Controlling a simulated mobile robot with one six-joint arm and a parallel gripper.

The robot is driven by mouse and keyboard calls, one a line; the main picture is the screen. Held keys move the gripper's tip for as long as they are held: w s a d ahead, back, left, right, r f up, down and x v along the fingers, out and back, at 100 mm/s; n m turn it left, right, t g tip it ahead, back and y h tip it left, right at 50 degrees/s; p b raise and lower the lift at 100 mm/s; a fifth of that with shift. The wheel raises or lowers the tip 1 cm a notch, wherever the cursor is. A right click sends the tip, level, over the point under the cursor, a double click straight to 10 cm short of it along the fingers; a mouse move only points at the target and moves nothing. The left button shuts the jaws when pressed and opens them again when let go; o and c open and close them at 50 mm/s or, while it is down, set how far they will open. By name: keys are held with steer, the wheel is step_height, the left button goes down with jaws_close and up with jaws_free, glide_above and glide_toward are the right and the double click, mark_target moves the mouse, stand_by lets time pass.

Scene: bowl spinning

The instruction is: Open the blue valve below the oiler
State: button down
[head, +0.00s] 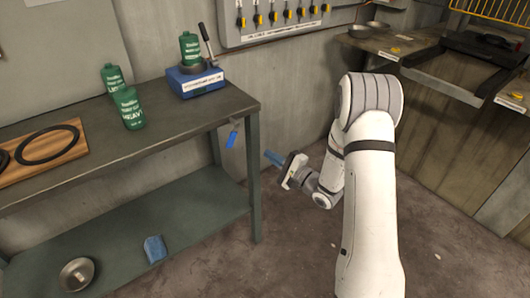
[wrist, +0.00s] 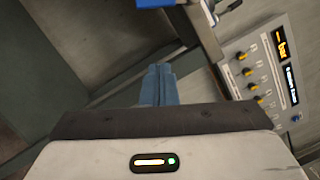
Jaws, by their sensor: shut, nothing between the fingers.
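A small blue valve handle (head: 232,139) hangs below the right end of the workbench top, under the blue oiler box (head: 196,82). A green bottle (head: 189,46) and a dark lever stand on that box. My gripper (head: 273,158) is to the right of the valve and a little lower in the head view, apart from it. Its blue fingers (wrist: 159,85) are together and empty in the wrist view. A blue piece (wrist: 153,3), likely the valve handle, is cut off at the top edge of that view, clear of the fingertips.
The workbench (head: 60,178) has a front right leg (head: 254,180) close to my gripper. A metal bowl (head: 77,273) and a blue cloth (head: 155,249) are on the lower shelf. A wall panel (wrist: 262,75) shows at right.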

mark_target(231, 140)
steer(key=w+a+r, duration=0.2)
steer(key=w+a, duration=0.1)
steer(key=a, duration=0.5)
steer(key=shift+w+a+r, duration=0.25)
steer(key=shift+a+r, duration=0.1)
steer(key=shift+a, duration=0.05)
